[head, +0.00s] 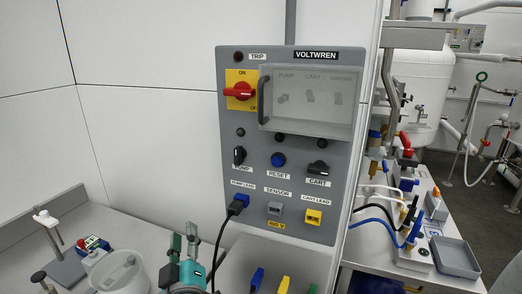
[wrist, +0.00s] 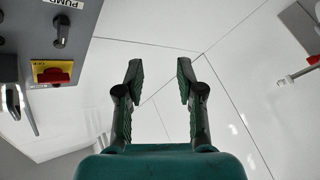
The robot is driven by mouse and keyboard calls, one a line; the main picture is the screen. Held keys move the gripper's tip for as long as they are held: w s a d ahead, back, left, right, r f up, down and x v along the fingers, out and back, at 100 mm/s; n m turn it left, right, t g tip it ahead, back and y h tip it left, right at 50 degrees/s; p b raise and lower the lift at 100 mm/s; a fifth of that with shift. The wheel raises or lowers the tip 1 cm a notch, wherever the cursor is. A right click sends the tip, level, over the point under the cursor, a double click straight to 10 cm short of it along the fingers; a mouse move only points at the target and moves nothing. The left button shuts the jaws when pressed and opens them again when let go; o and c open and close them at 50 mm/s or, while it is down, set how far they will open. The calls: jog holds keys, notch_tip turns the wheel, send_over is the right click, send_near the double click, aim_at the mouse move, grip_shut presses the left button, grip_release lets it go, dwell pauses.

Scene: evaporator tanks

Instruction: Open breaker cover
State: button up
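The breaker cover (head: 330,118) is a clear, framed panel at the upper part of the grey VOLTWREN control box (head: 228,150). It lies shut over several breakers labelled PUMP, CART and a third, blurred word. Its black upright handle (head: 263,100) is at the left edge, beside the red rotary switch (head: 240,92) on a yellow plate. My green gripper (head: 184,244) is below and left of the box, apart from it. In the wrist view my gripper (wrist: 160,75) is open and empty. The box appears turned over at the left there, with the red switch (wrist: 52,74) and dark handle (wrist: 13,100).
Below the cover are knobs, a blue reset button (head: 278,160) and sockets. A black cable runs down from the blue pump-lead plug (head: 238,204). A bench (head: 40,225) with a stand and a white container (head: 121,272) is at left. The white wall left of the box is clear.

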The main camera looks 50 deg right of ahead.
aim_at(259, 91)
notch_tip(259, 91, up, 18)
jog(key=s+d+m+g+h, duration=0.2)
jog(key=d+m+g+h, duration=0.1)
jog(key=m+g+h, duration=0.5)
jog(key=s+r+m+g+y, duration=0.1)
jog(key=s+r+m+g, duration=0.5)
jog(key=s+r+m, duration=0.45)
jog(key=shift+n, duration=0.85)
jog(key=w+d, duration=0.1)
jog(key=d, duration=0.2)
jog(key=w+d+r, duration=0.1)
jog(key=d, duration=0.3)
jog(key=w+d+r, duration=0.1)
jog(key=d, duration=0.3)
jog(key=shift+d, duration=0.25)
grip_shut()
